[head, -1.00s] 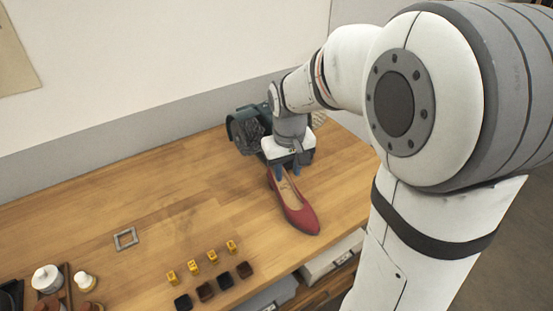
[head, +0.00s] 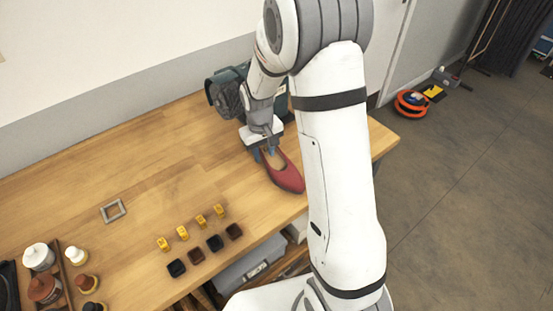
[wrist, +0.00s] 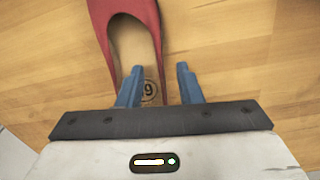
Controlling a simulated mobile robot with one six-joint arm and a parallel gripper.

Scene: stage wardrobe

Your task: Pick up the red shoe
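The red shoe (head: 287,178) lies on the wooden table, its toe toward the table's front edge in the head view. It also shows at the top of the wrist view (wrist: 101,22), where its pale insole carries a round mark like a 9. My gripper (head: 265,157) is at the shoe's heel end, pointing down. In the wrist view my gripper's blue fingers (wrist: 159,72) are apart. The left finger overlaps the shoe's opening and the right finger is outside the shoe, with one side wall between them. I cannot tell whether either finger touches the shoe. The heel is partly hidden.
A dark teal bag-like thing (head: 222,92) stands right behind my gripper. Several yellow number markers (head: 182,233) and dark blocks (head: 214,243) lie left of the shoe. A grey square frame (head: 113,211) and a tray of jars (head: 69,284) are farther left.

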